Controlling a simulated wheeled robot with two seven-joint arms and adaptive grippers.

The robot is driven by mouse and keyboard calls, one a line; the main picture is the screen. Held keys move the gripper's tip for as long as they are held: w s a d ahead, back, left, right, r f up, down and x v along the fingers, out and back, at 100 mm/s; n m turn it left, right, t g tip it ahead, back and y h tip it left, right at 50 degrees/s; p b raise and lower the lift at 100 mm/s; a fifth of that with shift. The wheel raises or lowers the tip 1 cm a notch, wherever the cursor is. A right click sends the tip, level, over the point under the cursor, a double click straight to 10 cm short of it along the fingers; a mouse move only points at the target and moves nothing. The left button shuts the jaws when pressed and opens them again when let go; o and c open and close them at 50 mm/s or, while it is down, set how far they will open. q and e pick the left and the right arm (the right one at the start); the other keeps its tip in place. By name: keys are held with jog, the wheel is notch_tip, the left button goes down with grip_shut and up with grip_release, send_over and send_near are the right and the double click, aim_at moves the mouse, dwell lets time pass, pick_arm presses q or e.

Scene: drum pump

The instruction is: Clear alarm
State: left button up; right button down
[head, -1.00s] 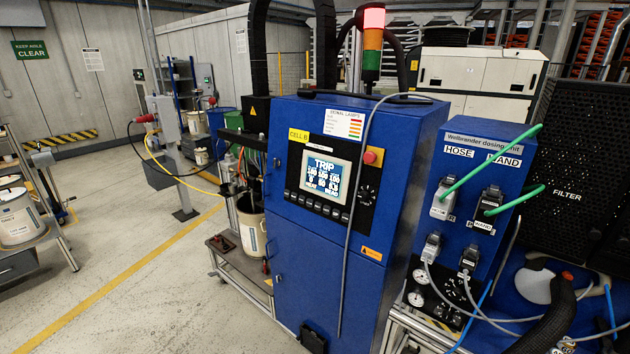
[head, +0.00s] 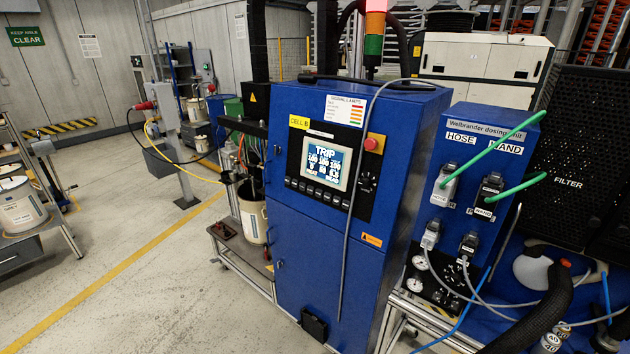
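A blue control cabinet (head: 320,262) labelled CELL B stands in the middle of the head view. Its lit screen (head: 326,162) reads TRIP above rows of numbers. A row of small dark buttons (head: 318,192) runs below the screen. A red mushroom button (head: 372,144) on a yellow plate and a dark rotary knob (head: 367,182) are to the right of the screen. Neither of my grippers is in view.
A grey cable hangs down the cabinet front, right of the screen. The blue dosing unit (head: 484,135), with HOSE and WAND connectors and green hoses, stands to the right. A white drum (head: 252,220) is left of the cabinet. The floor (head: 165,285) at front left is clear.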

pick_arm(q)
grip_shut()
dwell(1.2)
